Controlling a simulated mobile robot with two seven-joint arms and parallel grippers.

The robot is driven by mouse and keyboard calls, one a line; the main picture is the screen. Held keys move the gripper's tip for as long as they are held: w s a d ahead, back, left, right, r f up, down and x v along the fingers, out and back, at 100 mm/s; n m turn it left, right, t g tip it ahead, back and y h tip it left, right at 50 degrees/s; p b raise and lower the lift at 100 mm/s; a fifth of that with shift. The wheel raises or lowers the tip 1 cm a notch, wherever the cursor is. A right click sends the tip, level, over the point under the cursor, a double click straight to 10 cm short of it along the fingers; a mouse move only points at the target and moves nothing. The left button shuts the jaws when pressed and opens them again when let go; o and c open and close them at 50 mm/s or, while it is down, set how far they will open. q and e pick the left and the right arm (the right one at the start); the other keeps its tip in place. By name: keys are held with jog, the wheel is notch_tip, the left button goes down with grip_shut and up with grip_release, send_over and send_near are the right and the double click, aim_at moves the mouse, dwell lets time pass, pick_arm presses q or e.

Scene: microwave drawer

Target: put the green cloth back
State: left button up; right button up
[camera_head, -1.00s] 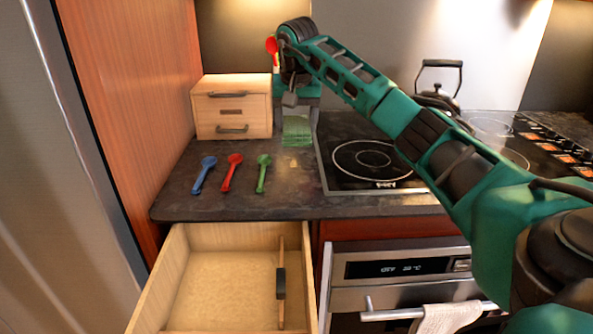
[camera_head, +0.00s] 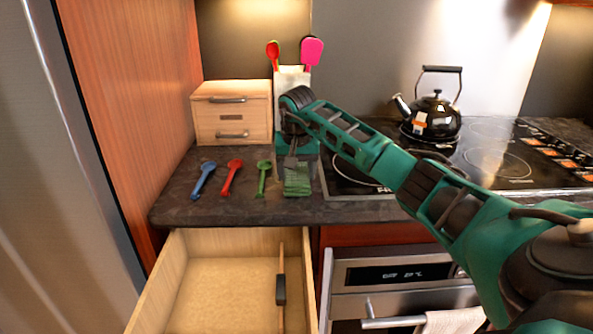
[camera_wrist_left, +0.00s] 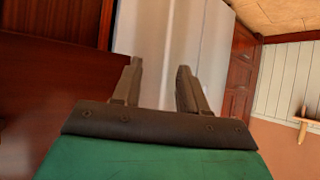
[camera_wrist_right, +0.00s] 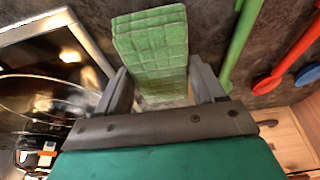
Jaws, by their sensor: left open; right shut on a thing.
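The green cloth (camera_head: 298,187) is a folded, checked block at the front of the dark counter, just left of the cooktop. My right gripper (camera_head: 293,166) is over its back end in the head view. In the right wrist view the green cloth (camera_wrist_right: 152,50) sits between the two fingers of the right gripper (camera_wrist_right: 160,92), which is shut on it. Whether the cloth touches the counter is hard to tell. My left gripper (camera_wrist_left: 157,85) shows only in the left wrist view, open and empty, facing pale panels.
An open, light wooden drawer (camera_head: 215,290) with a divider is below the counter. Blue (camera_head: 203,180), red (camera_head: 232,178) and green (camera_head: 263,178) spoons lie left of the cloth. A small wooden drawer box (camera_head: 232,112), a utensil holder (camera_head: 292,76) and a kettle (camera_head: 436,118) stand behind.

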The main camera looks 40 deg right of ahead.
jog(key=o, duration=0.9)
jog(key=shift+f, duration=0.15)
jog(key=shift+o, duration=0.2)
jog(key=p+v, duration=0.1)
jog(key=v, duration=1.1)
